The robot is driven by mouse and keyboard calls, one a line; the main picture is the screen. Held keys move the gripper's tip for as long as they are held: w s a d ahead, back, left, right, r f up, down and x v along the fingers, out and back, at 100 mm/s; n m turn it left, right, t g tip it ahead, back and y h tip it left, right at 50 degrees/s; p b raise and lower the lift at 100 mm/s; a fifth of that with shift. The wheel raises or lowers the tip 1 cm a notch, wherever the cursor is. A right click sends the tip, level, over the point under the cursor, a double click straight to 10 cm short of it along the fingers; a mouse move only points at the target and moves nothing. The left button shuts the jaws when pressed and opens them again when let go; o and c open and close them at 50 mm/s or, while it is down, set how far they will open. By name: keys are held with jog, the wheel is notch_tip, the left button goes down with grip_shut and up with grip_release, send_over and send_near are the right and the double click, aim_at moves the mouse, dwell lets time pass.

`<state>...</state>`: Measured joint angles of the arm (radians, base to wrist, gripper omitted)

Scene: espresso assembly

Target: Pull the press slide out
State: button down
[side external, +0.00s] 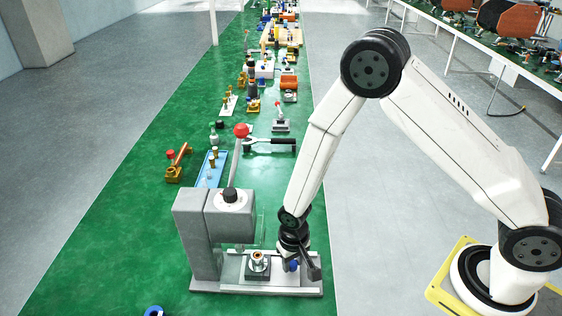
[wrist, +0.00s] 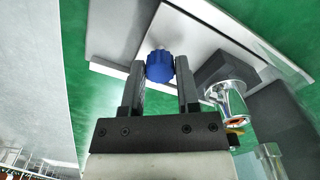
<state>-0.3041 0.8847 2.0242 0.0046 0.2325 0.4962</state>
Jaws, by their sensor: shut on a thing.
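The grey press (side external: 190,232) stands on the green bench, with a lever ending in a red knob (side external: 241,131). Its slide (side external: 258,265) is a dark block on the light base plate (side external: 232,287) and carries a metal part with a copper-coloured top (side external: 258,256). In the wrist view the slide block (wrist: 222,72) is right of the jaws, with the shiny metal part (wrist: 230,102) on it. A blue knob (wrist: 160,67) sits between the fingertips of my gripper (wrist: 160,72), which is shut on it. The knob also shows low beside my gripper in the side view (side external: 292,265).
A blue tray (side external: 210,170) with small parts lies behind the press. A black-handled tool (side external: 270,143) and many other parts line the bench farther back. A blue round object (side external: 154,311) is at the bottom edge.

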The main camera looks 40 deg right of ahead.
dwell(0.8)
jog(key=shift+s+d, duration=2.7)
jog(key=shift+c, duration=1.7)
grip_release()
jog(key=shift+d, duration=0.1)
jog(key=shift+r, duration=0.2)
jog(key=shift+r, duration=3.7)
